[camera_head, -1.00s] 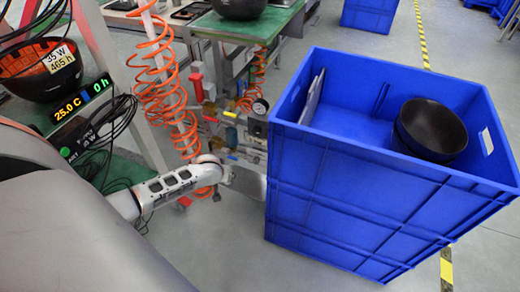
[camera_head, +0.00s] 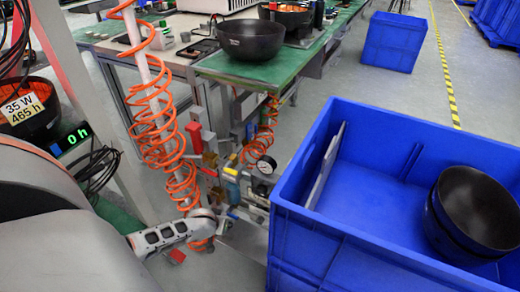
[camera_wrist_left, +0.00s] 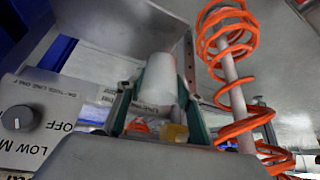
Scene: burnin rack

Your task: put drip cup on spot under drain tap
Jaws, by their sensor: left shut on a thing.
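In the left wrist view, a white cup (camera_wrist_left: 160,78), taken as the drip cup, sits between the green-edged fingers of my left gripper (camera_wrist_left: 158,98), which is shut on it. Red and yellow parts (camera_wrist_left: 174,132) show just below the cup. In the head view, my left arm reaches to the foot of the air-line unit (camera_head: 236,180), which has a gauge (camera_head: 266,165) and coloured fittings. My right gripper is not in view.
A large blue crate (camera_head: 322,226) with stacked black bowls (camera_head: 474,212) stands close on the right. Orange coiled hose (camera_head: 165,120) hangs beside my arm and shows in the wrist view (camera_wrist_left: 232,70). A green-topped bench (camera_head: 230,66) with a black bowl stands behind.

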